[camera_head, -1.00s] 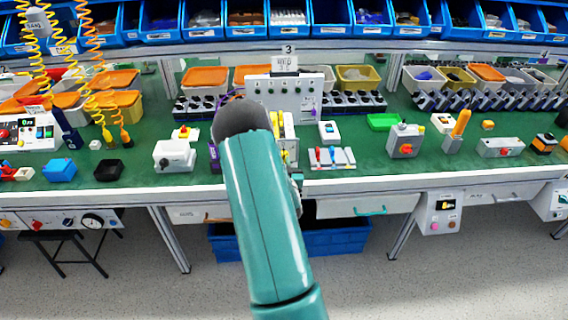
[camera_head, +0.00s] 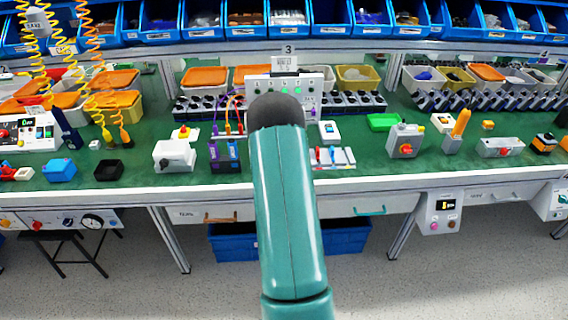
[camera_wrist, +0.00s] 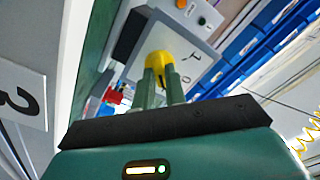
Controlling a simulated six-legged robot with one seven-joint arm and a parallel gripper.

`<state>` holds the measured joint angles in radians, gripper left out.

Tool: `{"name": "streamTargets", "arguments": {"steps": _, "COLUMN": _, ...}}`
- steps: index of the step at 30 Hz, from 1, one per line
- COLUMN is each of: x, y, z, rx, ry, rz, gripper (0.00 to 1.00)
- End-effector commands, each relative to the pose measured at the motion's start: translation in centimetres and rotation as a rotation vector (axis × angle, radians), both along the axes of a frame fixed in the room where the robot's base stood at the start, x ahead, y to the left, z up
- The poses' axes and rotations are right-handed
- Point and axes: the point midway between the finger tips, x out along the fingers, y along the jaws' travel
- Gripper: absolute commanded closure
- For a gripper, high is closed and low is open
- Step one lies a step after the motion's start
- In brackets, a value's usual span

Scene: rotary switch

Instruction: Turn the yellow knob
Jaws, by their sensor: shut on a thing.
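The yellow knob (camera_wrist: 158,63) shows in the wrist view, on the light grey face of a switch box (camera_wrist: 188,50). My gripper (camera_wrist: 160,80) is shut on the knob, with one green finger on each side of it. A dark mark shows on the knob between the fingertips. Letters are printed on the face beside the knob. In the head view my teal arm hides the knob, the gripper and most of the box.
Small red and blue levers (camera_head: 332,157) and a grey box with a red knob (camera_head: 405,140) stand to the right. Blue bins (camera_head: 330,18) line the back.

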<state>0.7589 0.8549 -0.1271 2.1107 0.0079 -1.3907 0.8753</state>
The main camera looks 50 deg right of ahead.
Motion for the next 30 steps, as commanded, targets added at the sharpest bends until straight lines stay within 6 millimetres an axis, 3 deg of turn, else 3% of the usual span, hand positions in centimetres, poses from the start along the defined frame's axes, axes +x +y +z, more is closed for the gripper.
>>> {"name": "streamTargets", "arguments": {"steps": 15, "x": -0.05, "y": 0.11, "z": -0.13, "rx": 0.017, "ry": -0.013, "rz": 0.001, "gripper": 1.00}}
{"name": "streamTargets", "arguments": {"steps": 16, "x": -0.05, "y": 0.11, "z": -0.13, "rx": 0.017, "ry": -0.013, "rz": 0.001, "gripper": 0.81}}
{"name": "streamTargets", "arguments": {"steps": 18, "x": -0.04, "y": 0.10, "z": -0.12, "rx": 0.017, "ry": -0.013, "rz": 0.001, "gripper": 0.68}}
{"name": "streamTargets", "arguments": {"steps": 30, "x": -0.41, "y": 0.48, "z": -0.10, "rx": 0.015, "ry": -0.013, "rz": 0.000, "gripper": 0.65}}
